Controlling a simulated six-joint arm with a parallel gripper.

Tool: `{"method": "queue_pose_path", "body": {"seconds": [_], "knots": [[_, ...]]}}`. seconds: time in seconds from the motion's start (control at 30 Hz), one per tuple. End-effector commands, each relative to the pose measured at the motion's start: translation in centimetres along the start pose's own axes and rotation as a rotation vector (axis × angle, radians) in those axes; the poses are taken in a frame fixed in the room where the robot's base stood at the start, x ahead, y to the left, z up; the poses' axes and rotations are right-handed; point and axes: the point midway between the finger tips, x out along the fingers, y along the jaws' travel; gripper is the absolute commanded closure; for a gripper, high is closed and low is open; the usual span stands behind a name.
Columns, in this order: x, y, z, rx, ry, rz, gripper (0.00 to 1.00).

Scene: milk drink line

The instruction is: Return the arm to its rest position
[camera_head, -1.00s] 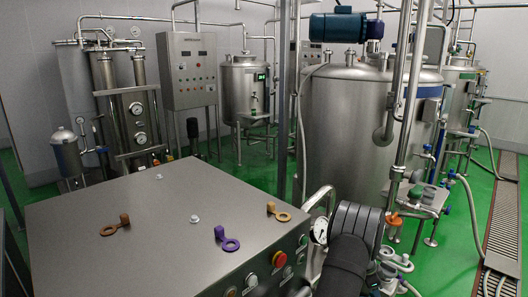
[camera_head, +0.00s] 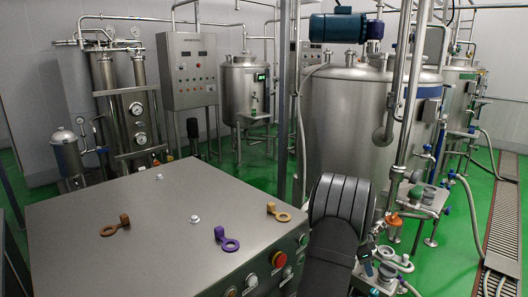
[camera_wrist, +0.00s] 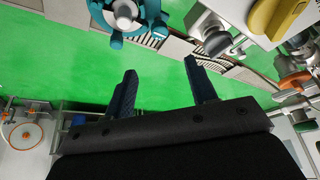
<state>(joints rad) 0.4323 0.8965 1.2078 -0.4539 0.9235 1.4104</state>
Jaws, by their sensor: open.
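My gripper (camera_wrist: 161,68) shows in the wrist view with its two dark blue fingers spread apart and nothing between them. Green floor and a strip of grating lie beyond the fingers. In the head view my dark arm (camera_head: 335,245) rises from the bottom edge, right of the steel cabinet (camera_head: 130,205). A small dark blue piece beside the arm may be a gripper finger, but I cannot tell for sure.
Brown, purple and yellow tags (camera_head: 228,240) lie on the cabinet top. Pipes and valves (camera_head: 395,260) stand close right of my arm. A large steel tank (camera_head: 350,125) stands behind it. Green floor (camera_head: 455,225) is open at right.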

Motion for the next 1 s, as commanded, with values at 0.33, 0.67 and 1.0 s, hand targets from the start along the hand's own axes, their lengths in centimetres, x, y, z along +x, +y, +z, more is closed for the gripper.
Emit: {"method": "queue_pose_path", "body": {"seconds": [0.33,0.67,1.0], "knots": [[0.2,0.1,0.1,0.000,-0.002,0.004,0.48],[6.9,0.1,0.1,0.000,-0.001,0.003,0.48],[13.6,0.1,0.0,-0.001,-0.001,0.002,0.48]]}}
